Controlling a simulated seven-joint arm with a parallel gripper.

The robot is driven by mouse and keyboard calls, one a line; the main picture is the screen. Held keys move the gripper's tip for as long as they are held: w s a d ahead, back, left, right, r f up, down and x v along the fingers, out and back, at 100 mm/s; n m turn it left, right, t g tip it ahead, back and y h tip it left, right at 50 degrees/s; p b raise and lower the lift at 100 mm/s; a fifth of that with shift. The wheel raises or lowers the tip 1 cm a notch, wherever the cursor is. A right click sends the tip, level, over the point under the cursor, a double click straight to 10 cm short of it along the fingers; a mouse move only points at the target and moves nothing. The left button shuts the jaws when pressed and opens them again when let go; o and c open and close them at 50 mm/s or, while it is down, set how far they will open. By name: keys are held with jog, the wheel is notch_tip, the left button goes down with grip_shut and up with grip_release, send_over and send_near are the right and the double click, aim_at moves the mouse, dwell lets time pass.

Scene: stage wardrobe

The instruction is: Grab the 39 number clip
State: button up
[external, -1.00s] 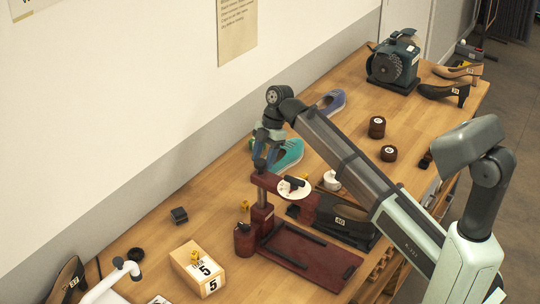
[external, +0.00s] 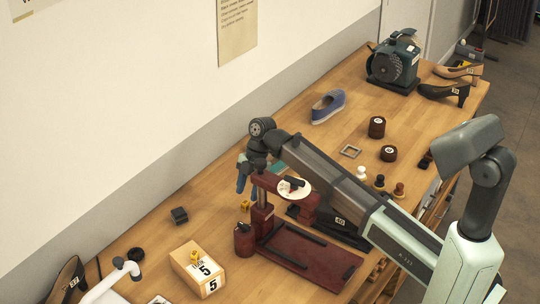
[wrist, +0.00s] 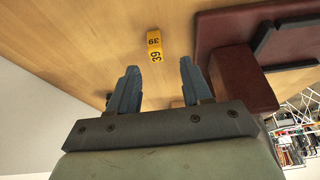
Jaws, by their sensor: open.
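The 39 number clip is a small yellow block (wrist: 154,46) with black "39" markings, lying on the wooden table in the wrist view. It sits just beyond my fingertips, roughly between them. My gripper (wrist: 160,66) is open and empty, with its blue-grey fingers apart. In the external view a small yellow piece (external: 245,206), apparently this clip, lies beside the dark red press; its number is unreadable there. My gripper (external: 242,181) is above and slightly left of it, not touching it.
The dark red press (external: 262,216) stands close to the clip, on the right in both views. A box marked 5 (external: 198,270) with a yellow clip on top stands nearer. A small dark block (external: 179,215) lies to the left. The table between is bare.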

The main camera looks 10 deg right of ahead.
aim_at(245, 202)
jog(key=shift+w+x, duration=0.2)
jog(key=shift+x, duration=1.1)
jog(key=shift+w+x, duration=0.15)
jog(key=shift+x, duration=1.15)
jog(key=shift+d+f, duration=0.1)
grip_shut()
